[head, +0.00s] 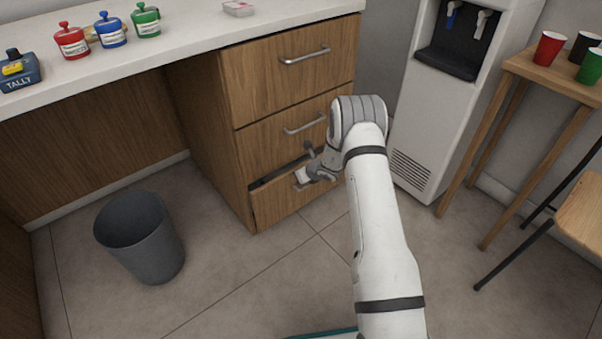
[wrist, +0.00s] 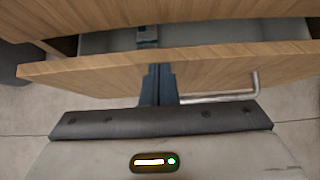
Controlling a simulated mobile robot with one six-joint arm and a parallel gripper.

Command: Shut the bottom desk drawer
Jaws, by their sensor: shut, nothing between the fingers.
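The bottom desk drawer (head: 280,200) is the lowest of three wooden drawers in the desk. It stands out a little, with a dark gap above its front. In the wrist view its front panel (wrist: 90,70) runs across the picture, with the inside visible behind it and the bar handle (wrist: 222,97) to the right of my fingers. My gripper (wrist: 158,70) is shut and empty, its fingertips at the drawer front beside the handle; I cannot tell whether they touch it. In the head view my gripper (head: 303,177) partly hides the drawer front and handle.
The middle drawer (head: 275,135) and top drawer (head: 265,75) look shut. A grey bin (head: 150,250) stands on the floor at the left. A white water dispenser (head: 415,115) and a wooden table (head: 545,75) with cups stand at the right. The floor before the drawers is clear.

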